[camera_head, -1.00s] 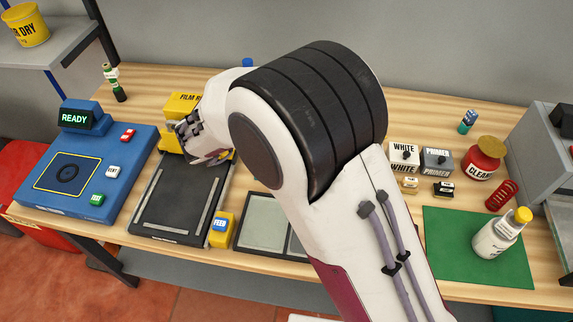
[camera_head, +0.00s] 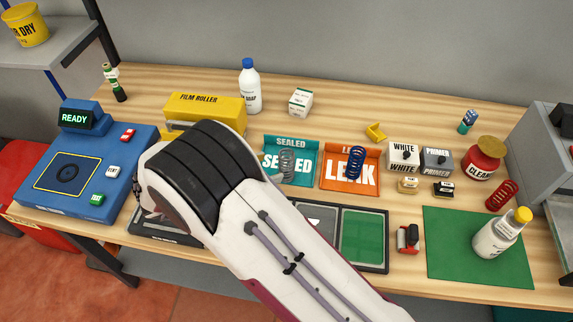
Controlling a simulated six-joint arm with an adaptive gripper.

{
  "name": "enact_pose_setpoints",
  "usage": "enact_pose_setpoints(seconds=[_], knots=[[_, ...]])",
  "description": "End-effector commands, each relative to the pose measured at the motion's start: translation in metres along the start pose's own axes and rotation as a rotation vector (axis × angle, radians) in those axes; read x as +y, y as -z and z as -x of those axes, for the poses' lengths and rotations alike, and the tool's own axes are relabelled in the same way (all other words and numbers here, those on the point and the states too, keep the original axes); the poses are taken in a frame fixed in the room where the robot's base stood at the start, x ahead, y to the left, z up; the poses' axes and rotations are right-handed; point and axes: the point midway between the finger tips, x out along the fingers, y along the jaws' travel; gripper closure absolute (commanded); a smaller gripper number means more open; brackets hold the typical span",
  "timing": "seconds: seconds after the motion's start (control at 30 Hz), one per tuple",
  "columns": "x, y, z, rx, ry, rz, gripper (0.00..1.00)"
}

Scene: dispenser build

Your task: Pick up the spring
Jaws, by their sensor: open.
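A blue spring (camera_head: 357,161) stands on the orange mat marked LEAK (camera_head: 352,185). A red spring (camera_head: 502,195) leans at the right, by the green mat's (camera_head: 455,250) far right corner.
The yellow film roller (camera_head: 205,108), a white bottle with a blue cap (camera_head: 250,88) and a small box (camera_head: 301,102) stand behind my arm. A white bottle with a yellow cap (camera_head: 497,238), a red jar (camera_head: 483,158) and two labelled blocks stand near the red spring.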

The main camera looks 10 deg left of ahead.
Motion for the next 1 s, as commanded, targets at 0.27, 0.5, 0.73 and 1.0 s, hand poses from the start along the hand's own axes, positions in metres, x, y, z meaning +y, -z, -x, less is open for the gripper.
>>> enact_pose_setpoints(seconds=[0.27, 0.5, 0.73, 1.0], knots=[[0.0, 0.0, -0.008, 0.0, -0.002, -0.001, 0.51], [0.0, 0.0, -0.025, 0.0, -0.001, -0.002, 0.51], [0.0, 0.0, -0.026, 0.0, 0.001, -0.002, 0.51], [0.0, -0.001, -0.032, -0.001, -0.001, -0.001, 0.51]])
